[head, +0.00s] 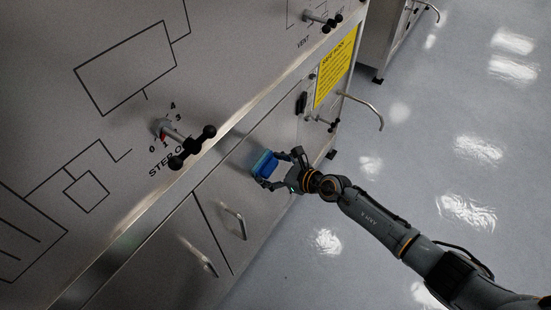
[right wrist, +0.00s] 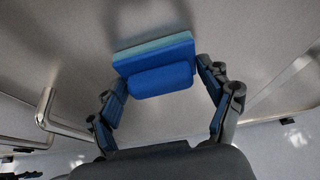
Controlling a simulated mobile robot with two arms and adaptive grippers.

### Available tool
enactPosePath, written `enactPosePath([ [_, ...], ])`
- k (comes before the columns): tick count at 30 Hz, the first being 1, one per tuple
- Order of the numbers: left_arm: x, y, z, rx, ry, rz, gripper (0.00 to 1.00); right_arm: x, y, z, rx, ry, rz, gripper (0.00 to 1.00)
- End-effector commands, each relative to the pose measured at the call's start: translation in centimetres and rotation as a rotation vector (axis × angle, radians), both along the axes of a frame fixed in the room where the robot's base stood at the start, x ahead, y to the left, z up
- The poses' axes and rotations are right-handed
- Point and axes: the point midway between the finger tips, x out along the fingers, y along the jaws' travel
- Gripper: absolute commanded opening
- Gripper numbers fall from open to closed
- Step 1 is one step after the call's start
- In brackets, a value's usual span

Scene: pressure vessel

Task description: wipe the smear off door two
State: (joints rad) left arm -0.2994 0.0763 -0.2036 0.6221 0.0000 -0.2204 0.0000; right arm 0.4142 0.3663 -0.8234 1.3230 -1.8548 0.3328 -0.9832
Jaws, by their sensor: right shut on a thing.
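My right gripper (head: 268,169) is shut on a blue wiping block (head: 264,163) in front of the steel cabinet door (head: 233,180) at the right. The right wrist view shows the block (right wrist: 155,77) between the two fingers, with a teal pad on its far side facing the door. I cannot tell whether the pad touches the steel. In that view a darker, dull patch (right wrist: 150,18) lies on the door just beyond the block; I cannot tell if it is the smear or a shadow. No door number is readable. My left gripper is out of view.
Bar handles stick out from the right door (head: 236,224) and the left door (head: 203,262). A valve lever (head: 185,145) projects from the panel above. A yellow sign (head: 335,70) and a hooked rod (head: 365,106) are farther right. The floor beside the cabinet is clear.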

Motion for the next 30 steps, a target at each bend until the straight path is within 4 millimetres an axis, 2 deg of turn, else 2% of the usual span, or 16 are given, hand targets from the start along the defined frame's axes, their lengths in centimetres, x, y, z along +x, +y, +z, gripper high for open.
enactPosePath([
  [8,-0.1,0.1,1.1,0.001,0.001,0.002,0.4,-0.9,0.9,0.3,0.005,0.0,0.003,0.29],
  [18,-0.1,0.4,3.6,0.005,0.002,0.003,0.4,-3.4,2.5,0.5,0.006,0.0,0.003,0.29],
  [30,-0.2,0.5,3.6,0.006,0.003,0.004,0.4,-3.8,2.5,0.1,0.003,-0.001,0.001,0.29],
])
